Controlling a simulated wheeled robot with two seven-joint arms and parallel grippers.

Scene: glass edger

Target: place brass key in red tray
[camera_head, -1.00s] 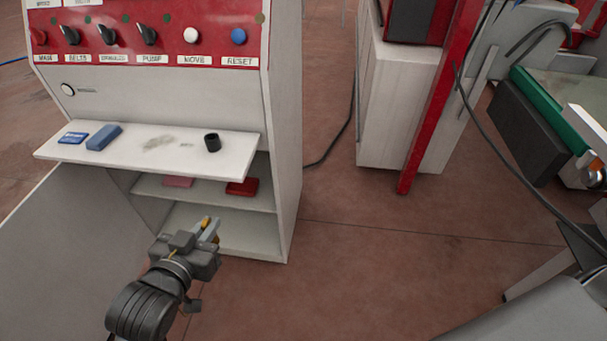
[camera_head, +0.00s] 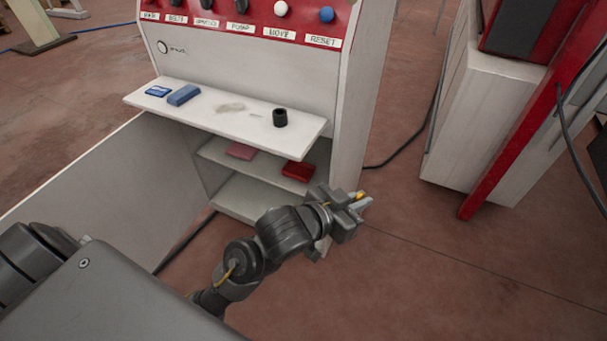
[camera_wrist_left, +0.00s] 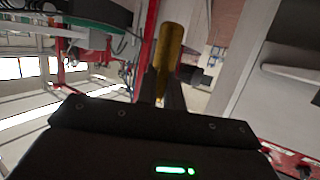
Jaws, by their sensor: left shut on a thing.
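My left gripper (camera_head: 362,203) is shut on the brass key (camera_head: 360,195), in front of and to the right of the cabinet's lower opening. In the left wrist view, the brass key (camera_wrist_left: 170,46) sticks out as a golden-brown piece between the fingers (camera_wrist_left: 162,88). A flat red item (camera_head: 298,171), which looks like the red tray, lies on the cabinet's inner shelf. The key is apart from it, to its right in the head view. My right gripper is not in view.
A white ledge (camera_head: 228,119) above the shelf holds a black cup (camera_head: 280,118) and a blue block (camera_head: 184,95). A pink item (camera_head: 240,151) lies left of the red one. An open door panel (camera_head: 110,180) stands at left.

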